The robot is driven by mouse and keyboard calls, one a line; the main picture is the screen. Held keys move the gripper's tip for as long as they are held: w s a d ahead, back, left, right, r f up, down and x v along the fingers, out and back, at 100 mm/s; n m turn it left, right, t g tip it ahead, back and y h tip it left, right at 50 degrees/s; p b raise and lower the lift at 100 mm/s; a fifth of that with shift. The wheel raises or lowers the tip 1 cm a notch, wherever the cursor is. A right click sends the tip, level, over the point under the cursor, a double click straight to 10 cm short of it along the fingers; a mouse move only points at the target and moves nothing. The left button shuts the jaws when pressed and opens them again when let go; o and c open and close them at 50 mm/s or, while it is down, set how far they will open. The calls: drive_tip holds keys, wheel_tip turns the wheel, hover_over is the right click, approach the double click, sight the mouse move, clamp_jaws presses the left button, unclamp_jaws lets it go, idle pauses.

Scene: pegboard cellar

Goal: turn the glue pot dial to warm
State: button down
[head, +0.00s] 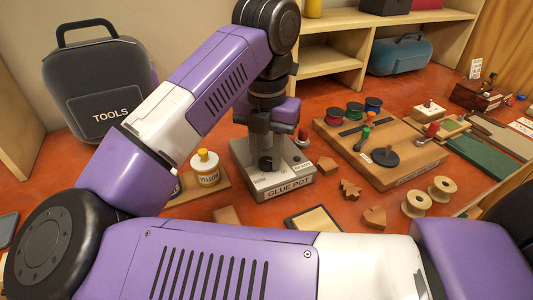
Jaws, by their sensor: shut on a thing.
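The glue pot (253,188) is a grey metal box with a "GLUE POT" label on its front edge, standing on the red surface in the middle of the head view. My gripper (266,156) reaches down onto its top from above and is shut on the dark dial. The gripper hides most of the dial, so I cannot tell where the dial points. The small markings on the top face are too small to read. A small red-topped part (303,134) shows at the pot's right rear.
A yellow-capped jar (205,168) stands on a wooden board close left of the pot. A wooden board with coloured spools (408,181) lies to the right. Small wooden pieces and two bare spools (416,204) lie in front. A tools case (105,85) stands at the back left.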

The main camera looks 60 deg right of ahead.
drive_tip(key=shift+b, duration=0.3)
drive_tip(key=shift+f+m+b, duration=0.2)
drive_tip(key=shift+m+b, duration=0.4)
drive_tip(key=shift+b, duration=0.1)
drive_tip(key=m+b, duration=0.2)
drive_tip(key=b, duration=0.1)
drive_tip(key=m+b, duration=0.4)
drive_tip(key=shift+m, duration=0.4)
drive_tip(key=m+b, duration=0.2)
drive_tip(key=m, duration=0.3)
drive_tip(key=shift+r, duration=0.2)
drive_tip(key=shift+m+b, duration=0.55)
drive_tip(key=shift+m, duration=1.85)
drive_tip(key=c, duration=1.1)
unclamp_jaws()
